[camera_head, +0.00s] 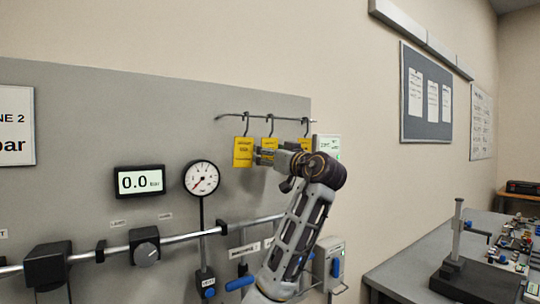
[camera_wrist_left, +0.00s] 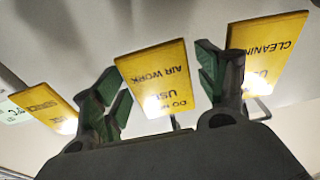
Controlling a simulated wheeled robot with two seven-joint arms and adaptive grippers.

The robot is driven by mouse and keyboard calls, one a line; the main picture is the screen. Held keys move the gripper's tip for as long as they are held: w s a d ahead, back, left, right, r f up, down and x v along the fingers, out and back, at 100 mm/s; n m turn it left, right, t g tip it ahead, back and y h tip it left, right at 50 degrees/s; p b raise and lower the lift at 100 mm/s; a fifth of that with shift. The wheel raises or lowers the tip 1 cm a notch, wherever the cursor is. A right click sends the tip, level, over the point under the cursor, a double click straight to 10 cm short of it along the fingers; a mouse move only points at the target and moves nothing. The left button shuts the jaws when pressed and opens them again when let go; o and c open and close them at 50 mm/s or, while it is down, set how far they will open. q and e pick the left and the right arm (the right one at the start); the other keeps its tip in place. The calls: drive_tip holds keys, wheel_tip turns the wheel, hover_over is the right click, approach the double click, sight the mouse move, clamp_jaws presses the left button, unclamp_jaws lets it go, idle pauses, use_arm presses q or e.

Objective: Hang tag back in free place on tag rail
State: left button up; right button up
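Three yellow tags hang by dark hooks from the thin tag rail (camera_head: 228,117) on the grey panel: a left tag (camera_head: 243,152), a middle tag (camera_head: 269,144) and a right tag (camera_head: 305,143), partly hidden by my arm. My left gripper (camera_head: 262,155) is at the middle tag, just right of the left tag. In the left wrist view, which looks upside down, my gripper (camera_wrist_left: 160,95) has its green-padded fingers spread on either side of the middle tag (camera_wrist_left: 160,78), which reads "AIR WORK". Firm contact cannot be told. The right gripper is out of view.
A round gauge (camera_head: 201,178) and a "0.0 bar" display (camera_head: 139,181) are left of the tags. A pipe (camera_head: 180,236) with valves runs below. A small white-green sign (camera_head: 328,148) is right of the rail. A bench (camera_head: 400,278) stands at right.

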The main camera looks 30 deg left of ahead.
use_arm(q)
drive_tip(key=v, duration=1.2)
idle(0.5)
drive_tip(key=shift+f, duration=0.1)
